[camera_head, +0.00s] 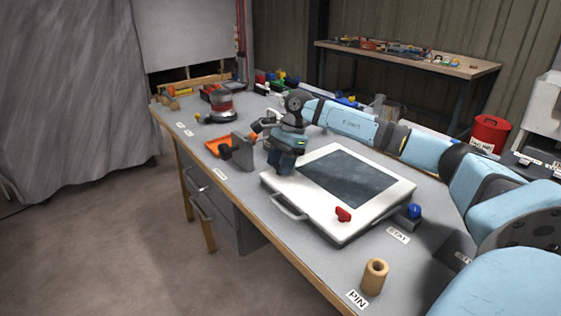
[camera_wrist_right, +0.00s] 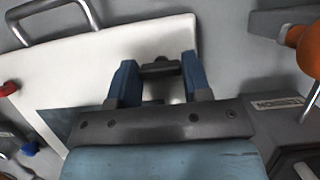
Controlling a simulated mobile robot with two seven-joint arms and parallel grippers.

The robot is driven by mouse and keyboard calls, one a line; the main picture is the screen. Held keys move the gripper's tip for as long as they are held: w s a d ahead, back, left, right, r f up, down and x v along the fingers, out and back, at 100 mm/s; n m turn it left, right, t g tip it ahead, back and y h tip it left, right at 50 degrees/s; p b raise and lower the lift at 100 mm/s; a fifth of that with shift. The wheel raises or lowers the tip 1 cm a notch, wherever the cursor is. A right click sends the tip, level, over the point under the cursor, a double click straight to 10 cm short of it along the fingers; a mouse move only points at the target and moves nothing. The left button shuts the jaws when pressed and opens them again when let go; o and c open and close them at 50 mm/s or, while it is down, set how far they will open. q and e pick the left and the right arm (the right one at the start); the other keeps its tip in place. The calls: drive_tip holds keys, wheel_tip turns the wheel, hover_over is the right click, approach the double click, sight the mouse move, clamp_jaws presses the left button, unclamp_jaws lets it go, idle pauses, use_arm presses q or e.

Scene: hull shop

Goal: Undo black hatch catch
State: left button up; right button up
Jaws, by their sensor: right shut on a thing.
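The white hatch (camera_head: 300,199) lies on the bench with a dark window and a metal handle (camera_head: 289,207) at its near-left edge. My right gripper (camera_head: 281,172) reaches down over the hatch's far-left corner. In the right wrist view its two blue fingers (camera_wrist_right: 158,78) are shut on the black hatch catch (camera_wrist_right: 160,69), which shows between the tips near the hatch's edge. In the head view the gripper hides this catch. A red catch (camera_head: 343,214) sits at the hatch's near corner; it also shows in the right wrist view (camera_wrist_right: 8,88). My left gripper is in neither view.
A blue knob (camera_head: 413,210) stands beside the hatch's right corner. A wooden cylinder (camera_head: 375,277) stands by the PIN label (camera_head: 357,299). The near bench strip is mostly clear.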

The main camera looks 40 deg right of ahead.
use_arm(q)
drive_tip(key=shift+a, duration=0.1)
use_arm(e)
drive_tip(key=o, duration=0.9)
drive_tip(key=shift+d+r, duration=0.2)
drive_tip(key=shift+r, duration=0.3)
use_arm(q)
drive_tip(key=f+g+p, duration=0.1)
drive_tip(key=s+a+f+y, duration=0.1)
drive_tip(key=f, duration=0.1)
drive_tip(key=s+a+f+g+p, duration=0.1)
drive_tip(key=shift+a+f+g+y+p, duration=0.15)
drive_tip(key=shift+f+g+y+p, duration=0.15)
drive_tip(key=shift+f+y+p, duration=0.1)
use_arm(e)
drive_tip(key=v, duration=1.2)
drive_tip(key=shift+r, duration=0.4)
